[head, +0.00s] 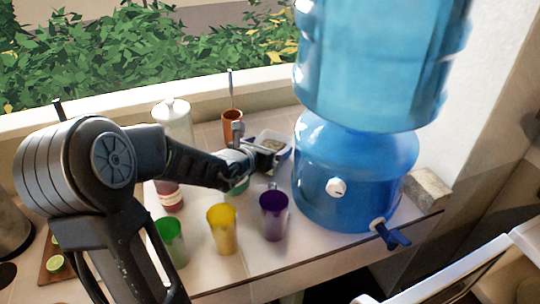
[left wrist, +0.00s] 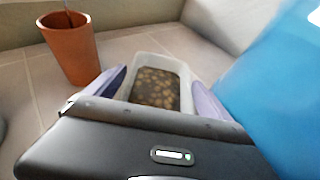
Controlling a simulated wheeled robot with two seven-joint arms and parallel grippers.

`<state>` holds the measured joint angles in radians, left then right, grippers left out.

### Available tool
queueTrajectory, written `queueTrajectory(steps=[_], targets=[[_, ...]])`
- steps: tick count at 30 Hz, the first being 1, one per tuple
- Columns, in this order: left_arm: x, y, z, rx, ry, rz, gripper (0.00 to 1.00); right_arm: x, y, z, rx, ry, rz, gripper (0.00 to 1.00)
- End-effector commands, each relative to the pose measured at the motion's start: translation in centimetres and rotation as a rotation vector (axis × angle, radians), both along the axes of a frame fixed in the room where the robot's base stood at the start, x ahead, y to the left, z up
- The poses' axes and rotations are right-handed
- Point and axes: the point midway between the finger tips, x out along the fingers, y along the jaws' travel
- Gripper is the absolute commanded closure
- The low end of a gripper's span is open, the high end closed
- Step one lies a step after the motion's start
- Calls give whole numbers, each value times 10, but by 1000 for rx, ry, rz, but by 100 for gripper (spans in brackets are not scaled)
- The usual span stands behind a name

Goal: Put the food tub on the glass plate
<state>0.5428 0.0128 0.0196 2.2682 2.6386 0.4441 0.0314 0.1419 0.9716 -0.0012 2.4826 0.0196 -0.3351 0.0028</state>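The food tub (head: 283,150) is a small white rectangular tub with brown, lumpy contents. It stands at the back of the counter, left of the blue water dispenser. In the left wrist view the tub (left wrist: 142,62) shows between my gripper's fingers. My left gripper (head: 262,153) is at the tub's near side. Its fingers are spread to either side of the tub's near part in the wrist view (left wrist: 158,95). I cannot tell whether they touch its walls. I cannot make out the glass plate. My right gripper is not in view.
The water dispenser (head: 345,170) stands close on the right. An orange pot (head: 232,124) is left of the tub. Yellow (head: 222,232), purple (head: 273,215) and green (head: 172,243) cups stand in front. A white lidded container (head: 172,118) is behind my arm.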

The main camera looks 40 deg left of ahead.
Motion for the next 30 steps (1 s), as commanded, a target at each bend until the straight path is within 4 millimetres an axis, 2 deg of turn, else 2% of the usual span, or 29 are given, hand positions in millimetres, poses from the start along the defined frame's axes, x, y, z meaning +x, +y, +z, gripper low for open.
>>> queueTrajectory(steps=[2,24,25,27,30], targets=[[0,0,0,0,0,0,14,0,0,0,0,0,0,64],[0,0,0,0,0,0,74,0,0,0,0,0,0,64],[0,0,1,1,-3,0,74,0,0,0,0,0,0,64],[0,0,1,1,-3,0,83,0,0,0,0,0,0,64],[0,0,1,1,-3,0,83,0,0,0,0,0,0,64]])
